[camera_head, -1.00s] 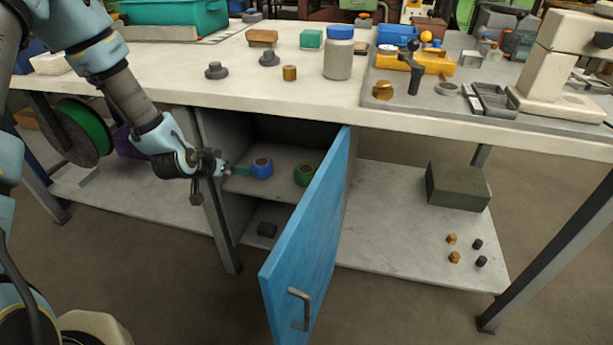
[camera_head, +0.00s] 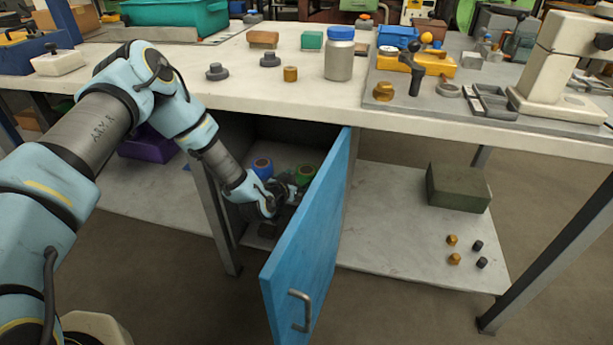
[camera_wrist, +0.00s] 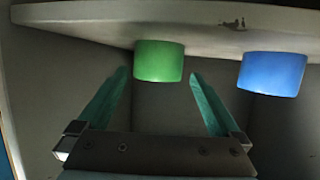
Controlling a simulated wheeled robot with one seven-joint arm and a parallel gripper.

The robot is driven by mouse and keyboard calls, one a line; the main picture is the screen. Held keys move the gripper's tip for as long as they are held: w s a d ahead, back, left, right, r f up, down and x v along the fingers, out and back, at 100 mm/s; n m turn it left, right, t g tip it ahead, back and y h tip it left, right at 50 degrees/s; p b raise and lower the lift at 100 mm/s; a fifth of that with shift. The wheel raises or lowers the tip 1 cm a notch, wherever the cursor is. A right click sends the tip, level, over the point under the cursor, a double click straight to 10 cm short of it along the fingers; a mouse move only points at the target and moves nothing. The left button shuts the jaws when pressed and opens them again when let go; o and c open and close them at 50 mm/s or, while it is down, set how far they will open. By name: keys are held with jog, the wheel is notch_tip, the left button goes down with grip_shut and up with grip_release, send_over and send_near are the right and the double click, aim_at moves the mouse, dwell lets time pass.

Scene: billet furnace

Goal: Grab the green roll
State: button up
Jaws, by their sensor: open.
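The green roll (camera_head: 306,171) stands on the upper shelf inside the cabinet under the bench, right of the blue roll (camera_head: 262,167). In the wrist view, which appears upside down, the green roll (camera_wrist: 158,61) shows between and just beyond the tips of my open gripper (camera_wrist: 159,74). The fingers look empty, one on each side of the roll. The blue roll (camera_wrist: 271,74) is outside the fingers to the right there. In the head view my gripper (camera_head: 286,182) is inside the cabinet opening, partly hidden by my wrist.
The blue cabinet door (camera_head: 308,235) stands open close to the right of my wrist. The cabinet's left wall and the white bench top (camera_head: 300,93) bound the opening. A green box (camera_head: 458,186) stands on the low shelf at right.

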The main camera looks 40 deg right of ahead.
aim_at(306, 173)
jog(key=x, duration=0.5)
jog(key=shift+s+r, duration=0.1)
jog(key=shift+r, duration=0.05)
jog(key=shift+c, duration=0.2)
jog(key=c, duration=1.2)
